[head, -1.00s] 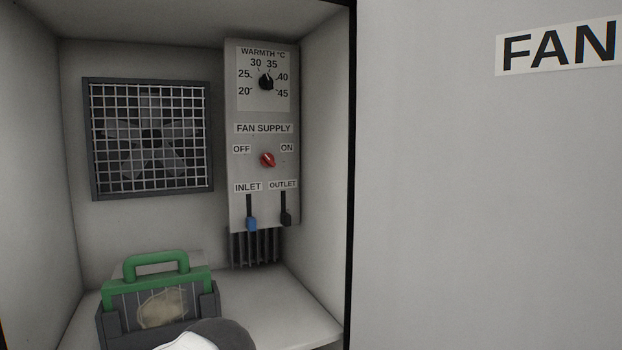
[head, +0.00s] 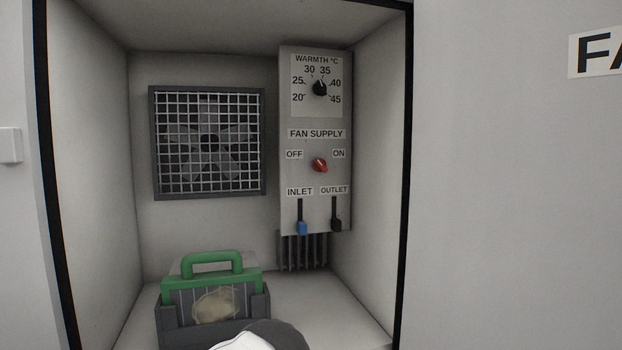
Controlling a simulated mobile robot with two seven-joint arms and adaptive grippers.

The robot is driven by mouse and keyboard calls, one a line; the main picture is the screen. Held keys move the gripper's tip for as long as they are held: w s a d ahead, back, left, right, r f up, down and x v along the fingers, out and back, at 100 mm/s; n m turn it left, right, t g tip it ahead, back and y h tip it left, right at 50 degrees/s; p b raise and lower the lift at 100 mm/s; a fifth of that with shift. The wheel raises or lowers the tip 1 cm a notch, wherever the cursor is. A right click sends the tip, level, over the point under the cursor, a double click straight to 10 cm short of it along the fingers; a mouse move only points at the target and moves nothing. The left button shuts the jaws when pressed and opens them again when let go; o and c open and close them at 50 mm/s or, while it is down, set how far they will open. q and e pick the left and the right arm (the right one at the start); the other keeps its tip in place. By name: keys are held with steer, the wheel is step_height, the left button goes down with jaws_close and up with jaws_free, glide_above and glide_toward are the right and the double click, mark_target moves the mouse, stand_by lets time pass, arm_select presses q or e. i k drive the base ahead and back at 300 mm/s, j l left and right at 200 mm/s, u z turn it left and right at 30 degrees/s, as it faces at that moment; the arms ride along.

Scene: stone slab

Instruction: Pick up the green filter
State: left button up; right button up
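The green filter (head: 212,263) has a green frame with a loop handle on top and a grey pleated face with a beige stain. It sits upright in a dark grey holder (head: 173,338) on the cabinet floor, at the lower left of the head view. A rounded white and dark grey part of my own arm shows at the bottom edge, in front of the holder's lower right. I see no gripper fingers in the head view. The holder's bottom is cut off by the picture edge.
The cabinet's back wall carries a fan behind a grid (head: 209,142). Right of it hangs a control panel (head: 316,140) with a warmth dial, a red switch and inlet and outlet sliders. Black-edged side walls bound the opening. The cabinet floor (head: 320,305) right of the filter is clear.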

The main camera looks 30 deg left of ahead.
mark_target(214, 297)
steer(key=u, duration=1.6)
